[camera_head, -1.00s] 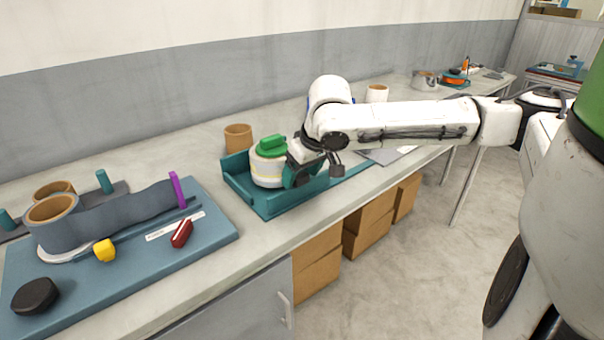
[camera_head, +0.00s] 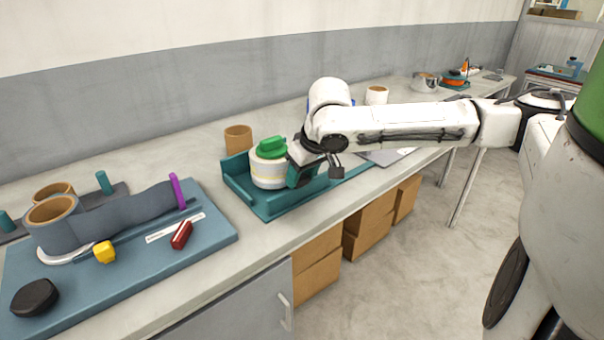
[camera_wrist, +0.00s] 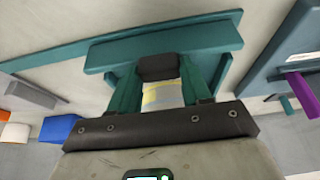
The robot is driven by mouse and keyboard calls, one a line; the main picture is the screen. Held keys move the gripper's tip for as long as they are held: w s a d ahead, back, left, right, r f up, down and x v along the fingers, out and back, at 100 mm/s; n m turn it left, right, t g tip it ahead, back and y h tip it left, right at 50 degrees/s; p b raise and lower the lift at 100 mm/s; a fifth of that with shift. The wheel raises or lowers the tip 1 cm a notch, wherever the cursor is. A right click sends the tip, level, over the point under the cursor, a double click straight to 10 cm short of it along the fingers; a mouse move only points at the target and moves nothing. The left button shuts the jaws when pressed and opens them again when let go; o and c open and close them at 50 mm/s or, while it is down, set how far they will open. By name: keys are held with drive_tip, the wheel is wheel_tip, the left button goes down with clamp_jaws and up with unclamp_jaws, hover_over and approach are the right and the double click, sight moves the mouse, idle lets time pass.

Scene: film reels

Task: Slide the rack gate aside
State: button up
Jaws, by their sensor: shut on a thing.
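The teal rack (camera_head: 270,212) sits on the bench as a low tray with raised walls. A cream reel (camera_head: 268,170) with a yellow band stands in it, with a green block (camera_head: 266,147) on top. My gripper (camera_head: 292,172) is low at the right side of the reel. In the wrist view, its teal fingers close on a dark block (camera_wrist: 158,67) by a wide teal bar (camera_wrist: 170,43). Part of the reel (camera_wrist: 162,95) shows between the fingers. I cannot tell clearly which teal part is the gate; the arm hides the rack's right part.
A blue mat (camera_head: 200,240) on the left holds a reel with a grey strip, a purple post (camera_head: 177,191), a yellow piece (camera_head: 104,251) and a red piece (camera_head: 181,235). A brown cup (camera_head: 238,139) stands behind the rack. The bench front edge is close to the rack.

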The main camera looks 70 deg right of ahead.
clamp_jaws()
drive_tip(key=shift+s+d+r, duration=0.1)
drive_tip(key=shift+s+d, duration=0.1)
drive_tip(key=shift+d, duration=0.1)
drive_tip(key=s+d+p, duration=0.2)
drive_tip(key=s+d, duration=0.1)
drive_tip(key=d, duration=0.2)
drive_tip(key=s+d+p, duration=0.2)
drive_tip(key=s+d, duration=0.1)
drive_tip(key=d, duration=0.2)
drive_tip(key=s+d+p, duration=0.2)
drive_tip(key=s+d, duration=0.1)
drive_tip(key=d, duration=0.2)
drive_tip(key=shift+s, duration=0.15)
drive_tip(key=o, duration=1.3)
unclamp_jaws()
drive_tip(key=shift+s+d, duration=0.1)
drive_tip(key=shift+d, duration=0.05)
drive_tip(key=shift+r, duration=0.25)
drive_tip(key=v, duration=1)
